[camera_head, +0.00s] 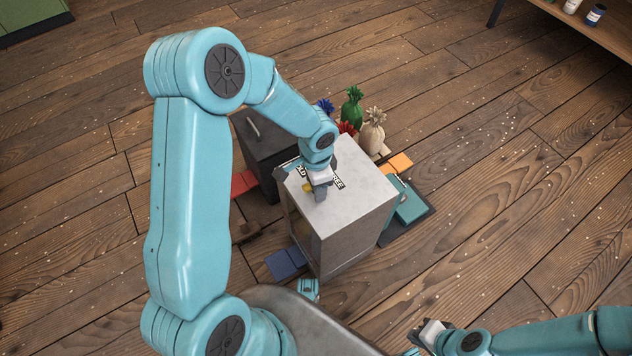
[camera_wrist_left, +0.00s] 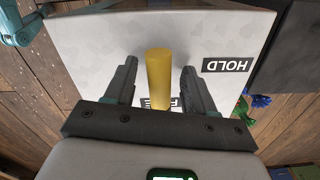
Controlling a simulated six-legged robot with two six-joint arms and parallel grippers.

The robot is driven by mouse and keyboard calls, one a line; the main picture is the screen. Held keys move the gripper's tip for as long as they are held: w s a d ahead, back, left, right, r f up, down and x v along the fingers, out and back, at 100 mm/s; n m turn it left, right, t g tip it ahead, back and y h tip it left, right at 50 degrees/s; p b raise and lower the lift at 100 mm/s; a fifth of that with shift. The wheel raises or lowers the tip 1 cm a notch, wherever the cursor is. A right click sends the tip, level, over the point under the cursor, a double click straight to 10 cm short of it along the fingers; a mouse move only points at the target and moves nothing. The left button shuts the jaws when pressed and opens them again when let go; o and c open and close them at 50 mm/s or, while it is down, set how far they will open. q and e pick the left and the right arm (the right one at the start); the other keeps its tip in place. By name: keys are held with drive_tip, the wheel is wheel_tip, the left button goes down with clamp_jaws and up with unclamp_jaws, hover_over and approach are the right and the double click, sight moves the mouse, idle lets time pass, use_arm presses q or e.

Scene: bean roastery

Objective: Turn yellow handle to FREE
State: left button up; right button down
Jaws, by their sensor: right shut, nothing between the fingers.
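The yellow handle (camera_wrist_left: 159,75) stands out from the light grey top of a box-shaped machine (camera_head: 350,200). In the left wrist view it lies between the two fingers of my left gripper (camera_wrist_left: 157,88), with a gap on each side. A HOLD label (camera_wrist_left: 227,65) is to its right there. A second label, read as FREE (camera_head: 338,182) in part, is mostly covered by the handle and gripper. In the head view my left gripper (camera_head: 316,190) is over the machine top, and a bit of yellow shows beside it. My right gripper (camera_head: 420,333) is shut and empty, low at the right, away from the machine.
A dark box (camera_head: 262,150) stands behind the machine. A teal item on a dark mat (camera_head: 422,222) is to the right, and a blue flat piece (camera_head: 285,264) is at front left. Wooden floor is free at right.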

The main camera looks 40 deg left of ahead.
use_arm(q)
drive_tip(key=shift+r, duration=0.1)
wheel_tip(320, 180, up, 16)
drive_tip(key=p, duration=0.5)
idle(0.4)
